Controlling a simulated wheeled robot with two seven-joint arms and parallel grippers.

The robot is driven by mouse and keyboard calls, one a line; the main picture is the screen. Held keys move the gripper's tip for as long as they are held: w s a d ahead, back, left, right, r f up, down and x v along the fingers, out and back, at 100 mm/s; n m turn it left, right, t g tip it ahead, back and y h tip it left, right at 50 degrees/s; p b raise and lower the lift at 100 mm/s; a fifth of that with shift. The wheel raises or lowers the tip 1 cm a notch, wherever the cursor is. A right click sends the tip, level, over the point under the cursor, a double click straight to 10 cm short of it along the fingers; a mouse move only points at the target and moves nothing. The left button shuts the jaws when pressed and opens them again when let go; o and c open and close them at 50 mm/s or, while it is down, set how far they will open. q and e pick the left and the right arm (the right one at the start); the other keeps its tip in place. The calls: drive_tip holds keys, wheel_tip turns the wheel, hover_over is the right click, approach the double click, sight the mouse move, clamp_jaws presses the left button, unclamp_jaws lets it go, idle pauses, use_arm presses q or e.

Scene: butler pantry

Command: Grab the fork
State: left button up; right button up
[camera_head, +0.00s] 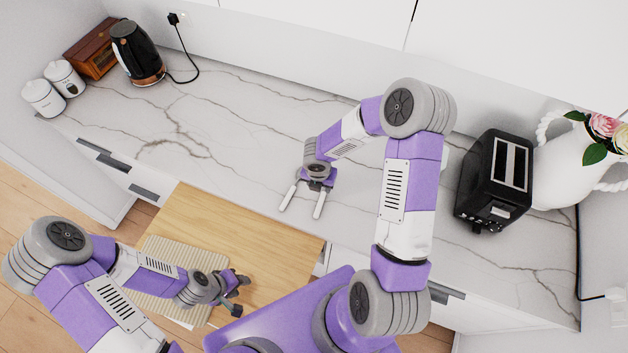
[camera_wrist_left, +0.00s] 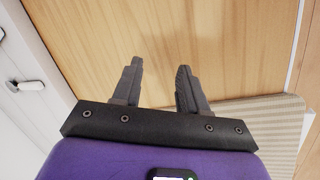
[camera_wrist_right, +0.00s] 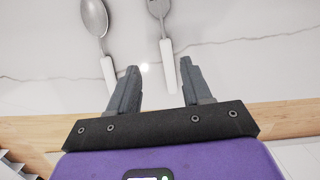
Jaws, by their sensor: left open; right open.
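The fork (camera_wrist_right: 158,9) lies on the marble counter, its white handle (camera_wrist_right: 167,65) pointing toward the counter's front edge. In the right wrist view the handle's end shows in the gap between my right gripper's fingertips (camera_wrist_right: 160,68); I cannot tell the height between them. The gripper is open. In the head view my right gripper (camera_head: 319,187) covers the fork's head, and the handle (camera_head: 319,204) sticks out below it. My left gripper (camera_head: 239,294) is open and empty above a wooden surface; its fingers also show in the left wrist view (camera_wrist_left: 159,68).
A spoon (camera_wrist_right: 94,18) lies close left of the fork. The wooden surface (camera_head: 210,225) with a ribbed mat (camera_head: 158,262) is in front of the counter. A black toaster (camera_head: 497,175) and white vase (camera_head: 565,170) stand right; a kettle (camera_head: 137,55) stands far left. Mid-left counter is clear.

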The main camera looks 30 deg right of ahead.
sight(323, 194)
drive_tip(key=shift+s+d+f, duration=0.2)
drive_tip(key=shift+s+f, duration=0.45)
drive_tip(key=shift+f, duration=0.1)
drive_tip(key=f, duration=0.1)
drive_tip(key=w+f, duration=0.1)
drive_tip(key=f, duration=0.1)
drive_tip(key=d+f, duration=0.1)
drive_tip(key=shift+w+f, duration=0.2)
drive_tip(key=shift+d+f, duration=0.1)
drive_tip(key=shift+f, duration=0.25)
drive_tip(key=shift+w, duration=0.1)
clamp_jaws()
